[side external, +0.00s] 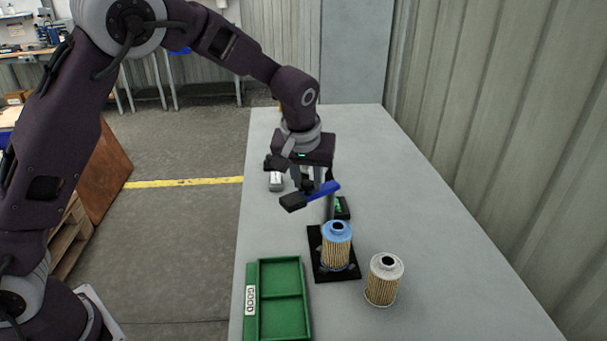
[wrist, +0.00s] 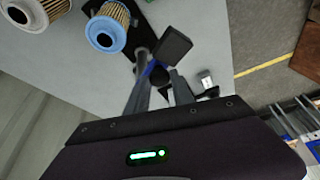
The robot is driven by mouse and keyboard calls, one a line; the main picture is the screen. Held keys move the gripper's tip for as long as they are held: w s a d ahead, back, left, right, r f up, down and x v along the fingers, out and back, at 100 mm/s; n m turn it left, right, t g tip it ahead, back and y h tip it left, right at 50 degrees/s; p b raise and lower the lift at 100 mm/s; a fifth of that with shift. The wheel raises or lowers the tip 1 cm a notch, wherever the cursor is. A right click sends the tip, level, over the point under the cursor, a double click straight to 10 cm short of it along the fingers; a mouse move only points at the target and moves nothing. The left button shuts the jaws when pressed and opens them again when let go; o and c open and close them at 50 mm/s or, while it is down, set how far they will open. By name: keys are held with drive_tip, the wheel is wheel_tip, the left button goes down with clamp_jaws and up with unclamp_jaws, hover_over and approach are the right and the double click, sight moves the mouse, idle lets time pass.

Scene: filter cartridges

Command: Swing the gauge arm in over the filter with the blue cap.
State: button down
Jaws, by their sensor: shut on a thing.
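The filter with the blue cap (side external: 336,246) stands upright on a black base plate (side external: 319,272); it also shows at the upper left of the wrist view (wrist: 107,26). The gauge arm (side external: 322,191) is a blue bar with a black block (side external: 293,202) at its left end, also seen in the wrist view (wrist: 172,46). It lies behind the filter in the side view, turned away, with its block not over the cap. My gripper (side external: 307,187) is shut on the gauge arm, around a dark part of it between the fingers (wrist: 162,84). The exact contact is partly hidden.
A white-capped filter (side external: 384,280) stands right of the base plate. A green tray marked GOOD (side external: 278,262) lies at the left table edge. A dark box with a green light (side external: 342,208) sits behind the blue-capped filter. A small grey object (side external: 276,181) lies farther back.

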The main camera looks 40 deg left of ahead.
drive_tip(key=d+n, duration=0.1)
drive_tip(key=n, duration=0.1)
drive_tip(key=shift+d+n+g+y, duration=0.3)
drive_tip(key=shift+d+n+y, duration=0.1)
drive_tip(key=shift+w+d+n+g+y, duration=0.3)
drive_tip(key=shift+d+n+g, duration=0.4)
drive_tip(key=shift+n, duration=0.85)
drive_tip(key=shift+w+d+n+g+y, duration=0.15)
drive_tip(key=shift+w+d+n+g, duration=0.3)
drive_tip(key=shift+d+n, duration=0.85)
drive_tip(key=shift+w+d+n+g+y, duration=0.3)
drive_tip(key=shift+d+n+g, duration=0.2)
drive_tip(key=shift+n, duration=1.35)
drive_tip(key=c, duration=1.1)
unclamp_jaws()
